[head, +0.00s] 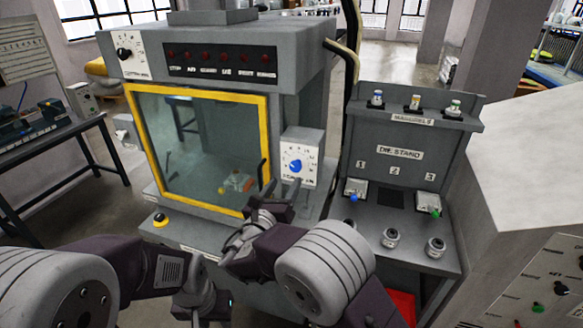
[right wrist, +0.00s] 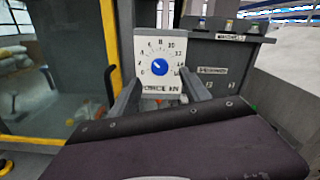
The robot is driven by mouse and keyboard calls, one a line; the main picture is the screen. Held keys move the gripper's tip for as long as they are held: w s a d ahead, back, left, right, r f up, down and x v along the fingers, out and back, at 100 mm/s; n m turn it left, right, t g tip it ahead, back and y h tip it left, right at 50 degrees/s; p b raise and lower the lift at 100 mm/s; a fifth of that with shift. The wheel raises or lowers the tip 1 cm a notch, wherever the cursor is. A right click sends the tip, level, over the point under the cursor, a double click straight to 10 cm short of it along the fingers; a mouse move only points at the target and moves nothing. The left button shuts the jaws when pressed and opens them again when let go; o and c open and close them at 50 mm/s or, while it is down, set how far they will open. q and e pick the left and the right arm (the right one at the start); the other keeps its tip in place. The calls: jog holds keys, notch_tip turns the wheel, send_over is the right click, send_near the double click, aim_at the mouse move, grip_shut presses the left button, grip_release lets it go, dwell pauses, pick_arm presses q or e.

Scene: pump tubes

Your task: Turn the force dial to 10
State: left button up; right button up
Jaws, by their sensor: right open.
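The force dial is a blue knob (head: 296,166) on a white numbered panel (head: 301,142) on the right of the press front. In the right wrist view the knob (right wrist: 159,67) sits inside an arc of numbers; its pointer is too small to read surely. My right gripper (head: 279,182) is open in front of the panel, a little below the knob. In the right wrist view its fingers (right wrist: 161,83) stand apart on either side of the panel's lower part, with nothing between them seen held. My left gripper (head: 203,298) is low in the head view; its jaws are unclear.
A yellow-framed window (head: 200,145) is left of the dial. A yellow button (head: 160,219) sits on the ledge below it. A die stand (head: 400,165) with small parts stands to the right. A grey cabinet (head: 530,130) is at far right.

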aim_at(294, 167)
jog(key=p+x, duration=0.2)
jog(key=x, duration=0.5)
jog(key=shift+w+f, duration=0.15)
jog(key=shift+w, duration=0.05)
jog(key=shift+w+d, duration=0.1)
jog(key=shift+w, duration=0.15)
jog(key=shift+w, duration=0.1)
grip_shut()
jog(key=shift+f, duration=0.1)
